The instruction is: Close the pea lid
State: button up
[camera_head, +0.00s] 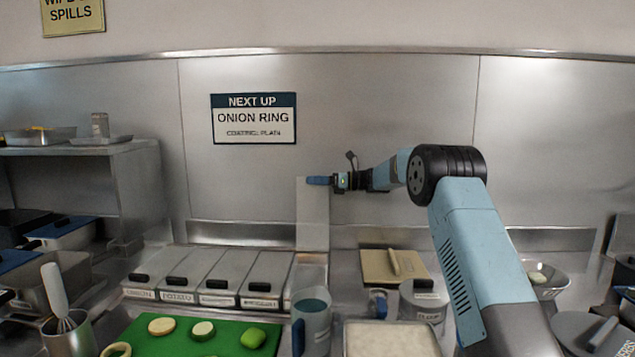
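A pale grey lid (312,225) stands upright at the right end of the row of bins, against the back wall. I take it as the pea lid, but no label for it is readable. My gripper (318,181) is at the upper part of this lid, with its blue fingers pointing left across it. I cannot tell whether the fingers touch the lid or whether they are open or shut. The bin below the lid is mostly hidden behind a blue-grey jug (314,325).
Several shut lids with black handles, including the potato lid (185,272), lie to the left. A green board (180,345) with vegetable slices is in front.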

jog(key=shift+r, duration=0.1)
grip_shut()
jog(key=shift+d, duration=0.25)
jog(key=shift+s, duration=0.35)
